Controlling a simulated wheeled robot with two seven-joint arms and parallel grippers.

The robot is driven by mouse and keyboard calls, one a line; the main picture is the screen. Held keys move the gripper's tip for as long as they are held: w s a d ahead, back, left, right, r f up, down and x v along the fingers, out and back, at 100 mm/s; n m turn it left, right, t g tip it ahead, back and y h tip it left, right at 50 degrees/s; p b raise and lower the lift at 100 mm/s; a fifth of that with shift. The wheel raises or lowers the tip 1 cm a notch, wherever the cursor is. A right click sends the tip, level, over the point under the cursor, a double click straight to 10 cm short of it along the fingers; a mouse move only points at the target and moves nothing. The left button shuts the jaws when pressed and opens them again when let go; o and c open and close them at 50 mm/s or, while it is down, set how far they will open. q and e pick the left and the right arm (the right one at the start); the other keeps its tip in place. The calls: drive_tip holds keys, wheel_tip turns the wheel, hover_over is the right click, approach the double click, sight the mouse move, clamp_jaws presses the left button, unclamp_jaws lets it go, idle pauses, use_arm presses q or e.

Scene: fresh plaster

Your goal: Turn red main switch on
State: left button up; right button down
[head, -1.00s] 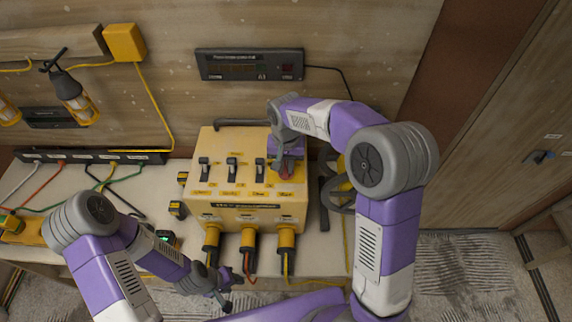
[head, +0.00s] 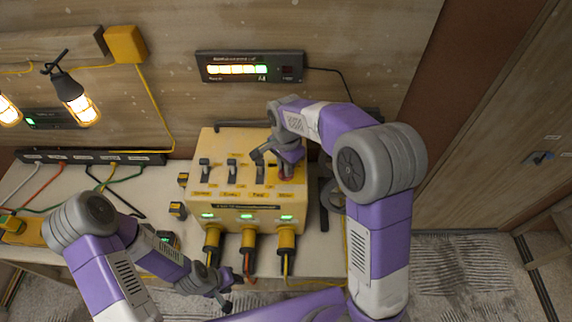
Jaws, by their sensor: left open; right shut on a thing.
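The yellow power box (head: 200,215) stands on the bench with several switches on its sloped top. Three dark lever switches are in view, one of them the leftmost lever (head: 204,170). The red main switch (head: 286,177) is at the right end of the row, mostly hidden under my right gripper (head: 285,170). My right gripper is shut on it from above. Green lights glow on the box front above the three plugs. My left gripper (head: 222,290) is open and empty, low in front of the box, apart from it.
A wall panel (head: 250,67) shows lit yellow and green segments. Caged lamps, one at the left (head: 78,102), are lit. A dark power strip (head: 90,157) with several cables lies at the back left. Yellow plugs (head: 286,237) stick out of the box front.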

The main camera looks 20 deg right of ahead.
idle(0.6)
drive_tip(key=c, duration=1.1)
unclamp_jaws()
wheel_tip(320, 180, up, 8)
drive_tip(key=shift+f, duration=0.15)
